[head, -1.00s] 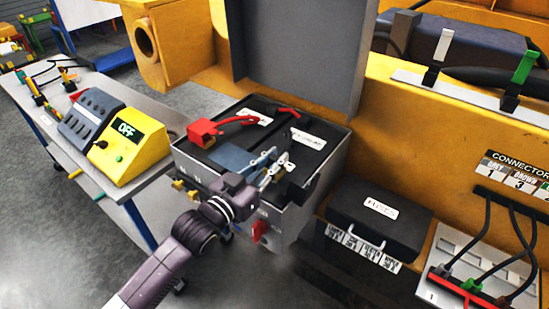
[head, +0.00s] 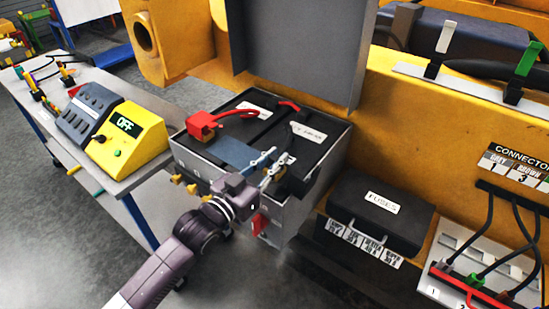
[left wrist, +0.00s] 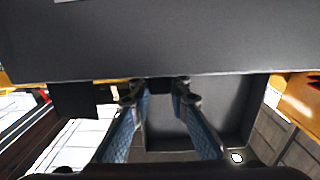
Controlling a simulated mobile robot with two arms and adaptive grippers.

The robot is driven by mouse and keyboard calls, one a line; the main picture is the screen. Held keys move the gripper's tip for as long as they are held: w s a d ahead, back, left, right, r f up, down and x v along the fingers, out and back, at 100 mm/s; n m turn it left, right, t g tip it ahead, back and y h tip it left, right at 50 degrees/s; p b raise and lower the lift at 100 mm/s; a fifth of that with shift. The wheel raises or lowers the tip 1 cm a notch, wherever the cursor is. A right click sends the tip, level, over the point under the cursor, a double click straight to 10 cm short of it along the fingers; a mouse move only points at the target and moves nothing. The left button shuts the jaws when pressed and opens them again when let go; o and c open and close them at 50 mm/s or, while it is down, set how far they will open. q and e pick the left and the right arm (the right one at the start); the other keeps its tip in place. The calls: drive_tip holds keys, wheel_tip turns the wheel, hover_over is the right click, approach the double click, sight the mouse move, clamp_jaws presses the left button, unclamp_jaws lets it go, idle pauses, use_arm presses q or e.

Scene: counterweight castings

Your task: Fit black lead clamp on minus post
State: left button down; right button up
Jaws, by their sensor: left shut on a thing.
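An open grey box (head: 204,156) holds two dark batteries, each with a white label. My left gripper (head: 270,166) reaches over its front part, above the right battery (head: 318,153). In the left wrist view my left gripper (left wrist: 157,90) is shut on a small dark piece (left wrist: 160,86), which looks like the black lead clamp. The piece sits close to the edge of a large dark block (left wrist: 160,45). Whether it touches a post is hidden. A red clamp (head: 203,126) with a red lead sits on the left battery. The minus post cannot be made out clearly. My right gripper is not in view.
The raised grey lid (head: 295,50) stands behind the box. A black fuse case (head: 378,218) is to the right. A yellow and grey unit (head: 128,145) marked OFF stands on the left table. Brass fittings (head: 184,184) stick out of the box front.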

use_arm(q)
drive_tip(key=c, duration=1.7)
unclamp_jaws()
drive_tip(key=shift+c, duration=0.2)
drive_tip(key=shift+s+a+f, duration=0.15)
drive_tip(key=shift+s+a, duration=0.05)
drive_tip(key=v, duration=1.1)
drive_tip(key=shift+s, duration=0.2)
drive_tip(key=shift+a, duration=0.1)
